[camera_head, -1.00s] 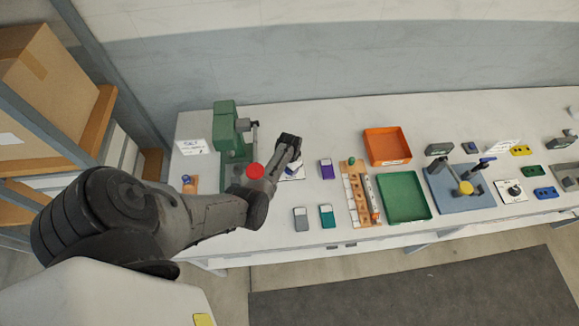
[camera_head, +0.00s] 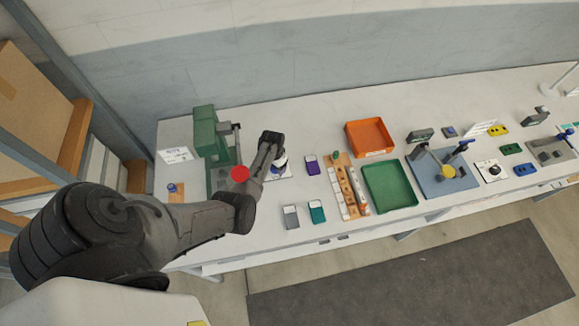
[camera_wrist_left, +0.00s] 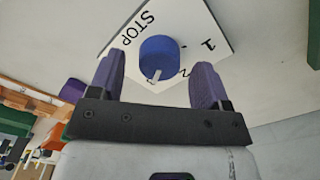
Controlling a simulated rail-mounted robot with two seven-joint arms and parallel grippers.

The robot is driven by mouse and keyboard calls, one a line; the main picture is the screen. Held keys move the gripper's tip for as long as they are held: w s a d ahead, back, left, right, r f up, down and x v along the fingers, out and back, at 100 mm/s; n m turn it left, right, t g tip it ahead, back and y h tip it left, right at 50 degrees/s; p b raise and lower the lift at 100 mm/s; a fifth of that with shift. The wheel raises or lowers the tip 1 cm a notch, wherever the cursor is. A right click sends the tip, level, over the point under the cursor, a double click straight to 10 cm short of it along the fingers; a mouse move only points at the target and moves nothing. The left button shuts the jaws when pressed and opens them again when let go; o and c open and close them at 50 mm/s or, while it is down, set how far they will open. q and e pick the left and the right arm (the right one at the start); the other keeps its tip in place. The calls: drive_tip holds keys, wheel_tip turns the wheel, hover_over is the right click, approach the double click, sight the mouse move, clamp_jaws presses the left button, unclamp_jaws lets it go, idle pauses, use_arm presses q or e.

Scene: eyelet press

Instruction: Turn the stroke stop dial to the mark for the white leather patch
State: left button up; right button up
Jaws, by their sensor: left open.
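The stroke stop dial is a round blue knob (camera_wrist_left: 158,57) on a white plate (camera_wrist_left: 122,40) marked STOP, 1 and 2. A white pointer line shows on the knob's lower side in the left wrist view, close to the 2; its exact setting is unclear. My left gripper (camera_wrist_left: 158,70) is open, with one finger on each side of the knob and visible gaps. In the head view my left gripper (camera_head: 271,138) is over the dial plate (camera_head: 285,176), partly hiding it. I cannot identify a white leather patch. My right gripper is out of view.
A green press (camera_head: 207,135) stands left of the dial, with a white sign (camera_head: 174,155) too small to read. Purple (camera_head: 311,166), grey (camera_head: 291,217) and teal (camera_head: 317,212) pieces lie to the right. Farther right are an orange tray (camera_head: 369,137) and a green tray (camera_head: 389,184).

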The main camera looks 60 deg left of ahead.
use_arm(q)
wheel_tip(320, 180, up, 3)
drive_tip(key=shift+r, duration=0.15)
drive_tip(key=w+d+r, duration=0.3)
drive_tip(key=d+r, duration=0.3)
drive_tip(key=d, duration=0.5)
drive_tip(key=shift+w+r, duration=0.2)
drive_tip(key=shift+w, duration=0.1)
